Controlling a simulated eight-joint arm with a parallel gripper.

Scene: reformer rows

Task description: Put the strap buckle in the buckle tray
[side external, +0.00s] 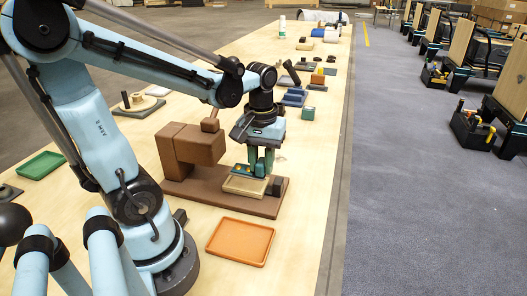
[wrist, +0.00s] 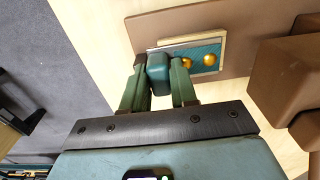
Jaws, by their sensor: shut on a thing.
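My gripper (wrist: 160,70) is shut on a dark teal block (wrist: 158,75), which I take to be part of the strap buckle. A teal plate with two brass knobs (wrist: 208,50) lies right beside the block; whether they are joined I cannot tell. The plate shows within a pale tan frame (wrist: 222,73). In the side view my gripper (side external: 260,170) points down over the tan frame (side external: 245,187) on a brown base, and the knobbed plate (side external: 242,169) is beside the fingers. An empty orange tray (side external: 240,243) lies in front of the base. No label shows which tray is the buckle tray.
A brown blocky machine (side external: 198,147) stands on the base (side external: 215,200), left of my gripper. An empty green tray (side external: 41,165) lies at the far left. Several small parts stand farther along the wooden table (side external: 320,150). Bare table lies around the orange tray.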

